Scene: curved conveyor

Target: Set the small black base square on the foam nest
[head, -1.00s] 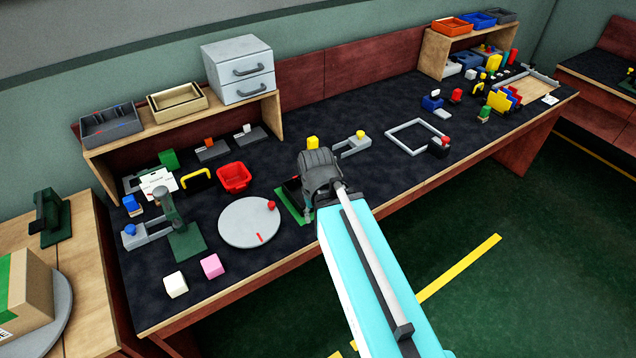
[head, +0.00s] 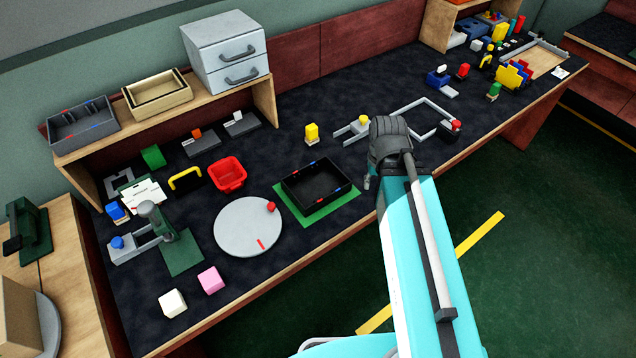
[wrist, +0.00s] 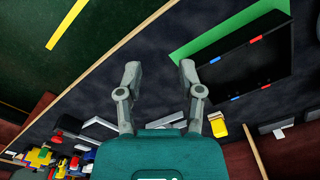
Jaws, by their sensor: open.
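The small black base (head: 318,190) looks like an open, low-walled black tray with red and blue marks on its rim. It rests on a flat green pad (head: 342,212), which I take for the foam nest. Green shows along the front and at the ends; little shows at the back. In the wrist view the base (wrist: 245,70) is at upper right, with a green strip (wrist: 225,35) along its front side. My gripper (wrist: 160,72) is open with nothing between its fingers, above the bench and apart from the base. In the head view my gripper (head: 372,182) is right of the base.
A grey turntable (head: 248,227) with a red knob lies left of the base. A grey fixture (head: 352,132) and a grey square frame (head: 432,107) are near my gripper. A red bin (head: 228,174) is behind the turntable.

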